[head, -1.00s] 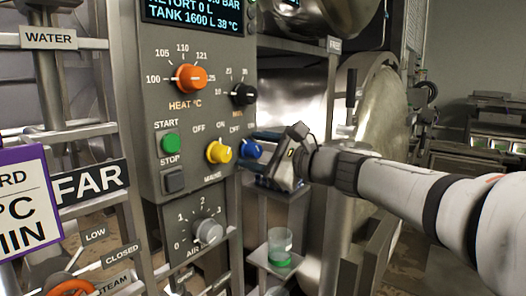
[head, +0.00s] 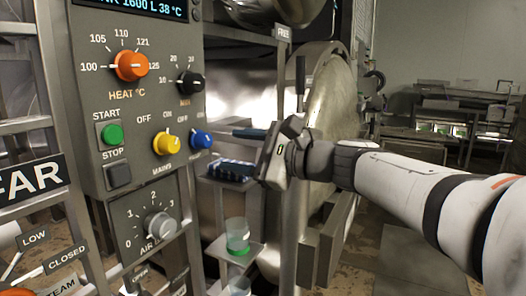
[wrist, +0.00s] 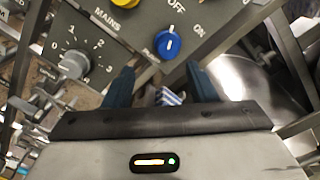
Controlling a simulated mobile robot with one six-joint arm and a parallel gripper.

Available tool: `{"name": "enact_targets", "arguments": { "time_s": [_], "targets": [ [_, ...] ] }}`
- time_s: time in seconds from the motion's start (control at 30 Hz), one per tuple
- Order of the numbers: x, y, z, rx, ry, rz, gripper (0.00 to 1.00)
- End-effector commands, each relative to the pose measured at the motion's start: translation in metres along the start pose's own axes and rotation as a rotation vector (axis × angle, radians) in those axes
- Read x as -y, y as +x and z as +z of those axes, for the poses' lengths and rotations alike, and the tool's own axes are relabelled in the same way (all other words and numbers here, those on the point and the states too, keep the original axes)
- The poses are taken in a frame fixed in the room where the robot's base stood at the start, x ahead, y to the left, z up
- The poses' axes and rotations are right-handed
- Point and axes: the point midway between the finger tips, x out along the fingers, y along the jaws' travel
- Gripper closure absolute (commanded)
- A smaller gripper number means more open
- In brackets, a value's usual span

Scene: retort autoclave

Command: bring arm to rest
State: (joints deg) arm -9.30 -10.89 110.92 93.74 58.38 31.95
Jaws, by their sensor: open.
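My arm reaches in from the right in the head view, and my gripper (head: 250,133) is in front of the retort, to the right of the control panel (head: 115,200). In the wrist view my gripper (wrist: 163,88) shows two blue fingers spread apart with nothing held between them. The blue knob (head: 201,140) on the panel is to the left of the gripper and apart from it. It also shows in the wrist view (wrist: 168,44), beyond the fingers. The yellow MAINS knob (head: 166,143) sits beside it.
A small shelf (head: 215,250) below the gripper holds a clear cup with a green base (head: 237,235). A dark blue rack (head: 231,170) stands behind, near the panel. The round retort door (head: 330,100) is close behind my arm.

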Motion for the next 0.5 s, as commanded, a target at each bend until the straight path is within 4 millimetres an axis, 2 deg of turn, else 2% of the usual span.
{"name": "enact_targets", "arguments": {
  "time_s": [0.07,0.17,0.27,0.37,0.5],
  "targets": [
    [-0.014,-0.007,-0.007,-0.053,-0.058,0.056,0.48],
    [-0.046,-0.025,-0.027,-0.155,-0.181,0.185,0.48],
    [-0.086,-0.052,-0.051,-0.263,-0.332,0.356,0.48],
    [-0.123,-0.087,-0.074,-0.351,-0.482,0.544,0.48],
    [-0.168,-0.144,-0.101,-0.434,-0.684,0.827,0.48]
  ]
}}
